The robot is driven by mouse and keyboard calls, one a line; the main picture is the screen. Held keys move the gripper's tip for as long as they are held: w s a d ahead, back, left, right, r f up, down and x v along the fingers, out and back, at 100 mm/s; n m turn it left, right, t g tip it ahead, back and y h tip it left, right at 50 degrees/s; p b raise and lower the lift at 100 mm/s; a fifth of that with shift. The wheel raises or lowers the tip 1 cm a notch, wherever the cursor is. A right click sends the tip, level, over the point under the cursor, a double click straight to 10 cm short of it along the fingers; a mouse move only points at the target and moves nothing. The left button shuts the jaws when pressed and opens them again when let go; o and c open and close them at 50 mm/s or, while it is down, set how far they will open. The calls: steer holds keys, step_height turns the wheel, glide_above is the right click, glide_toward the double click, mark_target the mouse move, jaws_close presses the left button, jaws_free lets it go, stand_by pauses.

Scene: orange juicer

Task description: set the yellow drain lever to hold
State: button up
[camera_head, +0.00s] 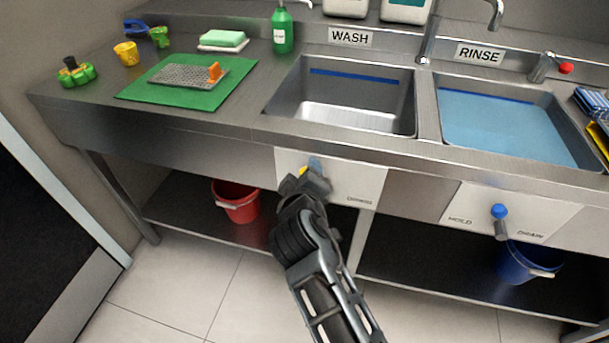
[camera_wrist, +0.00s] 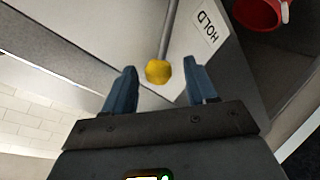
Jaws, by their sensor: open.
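The yellow drain lever (camera_wrist: 158,71) shows in the wrist view as a yellow knob on a grey rod. In the head view only a bit of its yellow (camera_head: 303,170) shows, on the white panel (camera_head: 350,172) below the wash sink. My gripper (camera_head: 314,169) covers most of it there. In the wrist view my open gripper (camera_wrist: 160,77) has one blue finger on each side of the knob, with gaps showing; I see no contact. A HOLD label (camera_wrist: 208,28) lies right of the rod in that view. A DRAIN label (camera_head: 360,200) shows in the head view.
The wash sink (camera_head: 340,112) looks empty; the rinse sink (camera_head: 510,125) holds blue water. A blue-knobbed lever (camera_head: 499,211) is on the right panel. A red bucket (camera_head: 236,203) and a blue bucket (camera_head: 522,264) are under the counter. The floor in front is clear.

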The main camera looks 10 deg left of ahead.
steer(key=v, duration=0.7)
steer(key=shift+s, duration=0.2)
steer(key=shift+r, duration=0.1)
steer(key=s+d+f+m, duration=0.3)
steer(key=s+d+f, duration=0.1)
steer(key=s+d, duration=0.55)
steer(key=s+d+f+m, duration=0.35)
steer(key=s+d, duration=0.45)
steer(key=s, duration=0.3)
steer(key=s+d+r+m+h, duration=0.1)
steer(key=s+d+r+m, duration=0.2)
steer(key=s+d+r, duration=0.3)
steer(key=s+d+r+m+t+h, duration=0.1)
steer(key=s+d+r+m, duration=0.2)
steer(key=s+d+r, duration=0.4)
steer(key=s, duration=0.6)
steer(key=shift+d+h, duration=0.25)
steer(key=shift+h, duration=0.05)
